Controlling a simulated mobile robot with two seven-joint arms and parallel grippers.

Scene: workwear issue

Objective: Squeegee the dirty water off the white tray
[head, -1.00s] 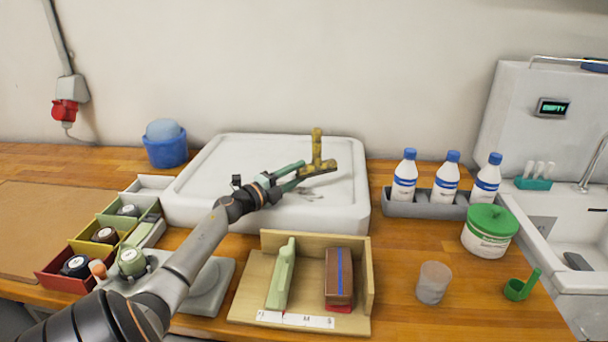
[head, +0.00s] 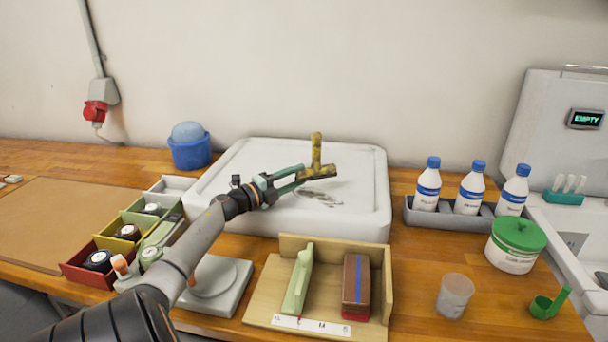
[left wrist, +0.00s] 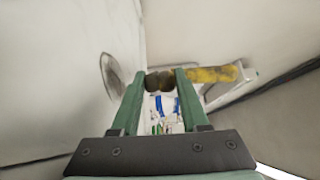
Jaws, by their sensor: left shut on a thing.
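The white tray (head: 245,208) lies on the bench against the back wall. A dark smear of dirty water (head: 322,198) is on its surface, right of its middle; it shows as a dark oval in the left wrist view (left wrist: 112,76). My left gripper (head: 298,178) is shut on a mottled yellow, T-shaped squeegee (head: 317,152), over the tray just behind the smear. In the left wrist view the squeegee (left wrist: 215,74) crosses the green fingertips. I cannot tell whether it touches the tray. My right gripper is not in view.
A wooden holder (head: 262,308) with a green tool and a brown block stands in front of the tray. Coloured bins (head: 87,275) and a blue bucket (head: 190,155) are left. Bottles in a grey rack (head: 420,218), a green-lidded tub (head: 514,252), cup (head: 455,296) and green scoop (head: 546,305) are right.

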